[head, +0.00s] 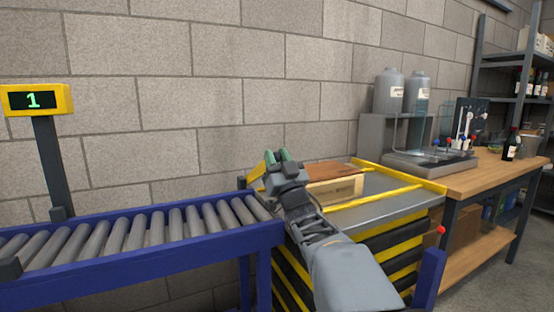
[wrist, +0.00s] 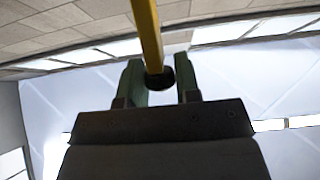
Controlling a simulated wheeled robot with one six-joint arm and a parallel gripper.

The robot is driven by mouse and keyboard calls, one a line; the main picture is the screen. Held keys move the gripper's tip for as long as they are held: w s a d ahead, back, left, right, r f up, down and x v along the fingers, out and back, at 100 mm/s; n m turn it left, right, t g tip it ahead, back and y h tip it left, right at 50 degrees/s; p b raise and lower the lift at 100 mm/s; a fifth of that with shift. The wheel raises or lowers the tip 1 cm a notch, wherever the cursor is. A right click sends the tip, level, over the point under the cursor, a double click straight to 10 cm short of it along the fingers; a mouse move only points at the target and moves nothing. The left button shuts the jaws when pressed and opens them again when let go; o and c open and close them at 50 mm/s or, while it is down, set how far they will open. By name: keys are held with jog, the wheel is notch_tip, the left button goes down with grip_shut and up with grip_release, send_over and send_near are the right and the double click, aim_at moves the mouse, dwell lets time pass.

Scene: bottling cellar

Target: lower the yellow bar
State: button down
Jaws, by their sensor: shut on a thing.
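The yellow bar (wrist: 145,30) runs down from the top of the wrist view to a dark round end between my gripper's green fingers. In the head view a short yellow piece of it (head: 257,173) shows just left of my gripper (head: 278,156), by the end of the roller conveyor; the rest is hidden behind the gripper. My gripper (wrist: 160,80) is shut on the bar's end, with its fingers pointing up.
A blue-framed roller conveyor (head: 130,262) lies to the left, with a yellow display (head: 38,99) reading 1. A yellow-and-black lift table (head: 390,212) with yellow rails holds a wooden box (head: 335,191). A wooden workbench (head: 490,178) with bottling equipment stands right.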

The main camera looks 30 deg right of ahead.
jog(key=shift+f, duration=0.15)
jog(key=c, duration=0.8)
grip_release()
jog(key=shift+c, duration=0.2)
jog(key=d+v, duration=0.1)
jog(key=v, duration=1.2)
jog(key=shift+s+a+p, duration=0.35)
jog(key=shift+a+p, duration=0.1)
jog(key=shift+a, duration=0.05)
jog(key=shift+f, duration=0.1)
